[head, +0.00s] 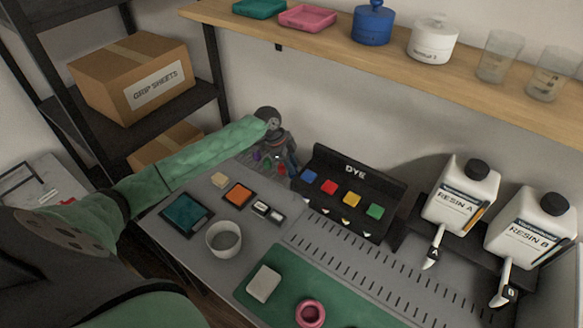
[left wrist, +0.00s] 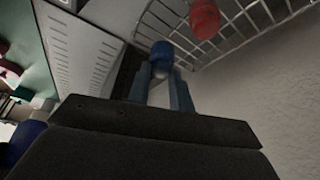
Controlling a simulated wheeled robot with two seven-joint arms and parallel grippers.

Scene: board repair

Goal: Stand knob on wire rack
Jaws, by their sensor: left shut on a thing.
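My left gripper (head: 292,165) reaches to the back left of the bench, beside the dye holder. In the left wrist view its two fingers (left wrist: 162,76) are shut on a blue knob (left wrist: 162,52), held at the fingertips. The wire rack (left wrist: 240,22) lies just beyond the knob in that view, with a red knob (left wrist: 205,18) at it. Whether the blue knob touches the rack I cannot tell. In the head view small purple (head: 257,155) and red (head: 281,169) pieces show by the rack, which the arm partly hides. My right gripper is out of view.
The black dye holder (head: 330,167) stands right of the gripper. A green mat (head: 345,312) and resin bottles (head: 461,197) are further right. A wooden shelf (head: 330,52) runs above.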

